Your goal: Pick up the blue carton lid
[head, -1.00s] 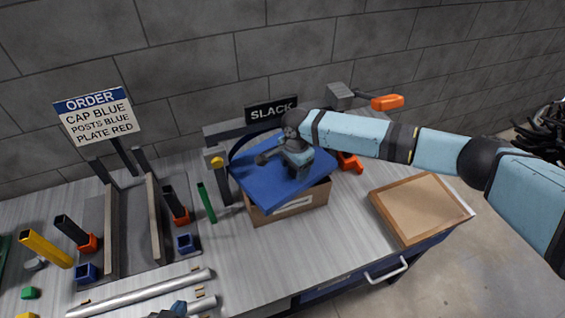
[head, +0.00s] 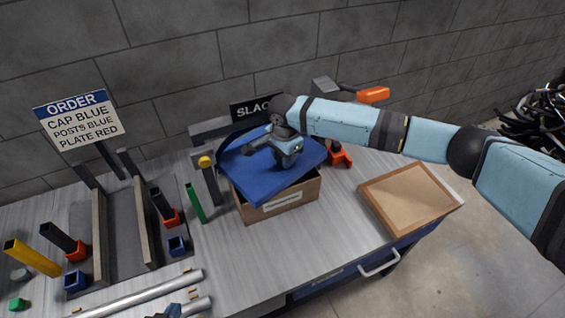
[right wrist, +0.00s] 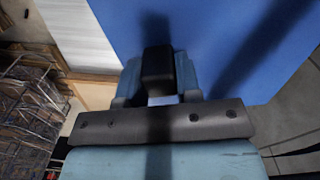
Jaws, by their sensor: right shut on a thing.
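The blue carton lid (head: 250,180) sits tilted and turned askew over the open top of the brown carton (head: 280,204). Some of the carton's rim shows below it at the front and right. My right gripper (head: 288,160) is over the lid, shut on it; its fingertips are hard to make out in the head view. In the right wrist view the lid (right wrist: 215,35) fills the upper middle, right at the fingers (right wrist: 158,75). My left gripper (head: 180,309) shows only a small part at the bottom edge of the head view, so its jaws cannot be judged.
A wooden-framed board (head: 410,198) lies to the right of the carton. The SLACK sign (head: 254,109) and an orange-handled tool (head: 373,95) are behind. A green post (head: 195,203), a yellow-topped post (head: 207,175) and the order sign (head: 80,120) are left. Bare tabletop (head: 245,250) lies in front.

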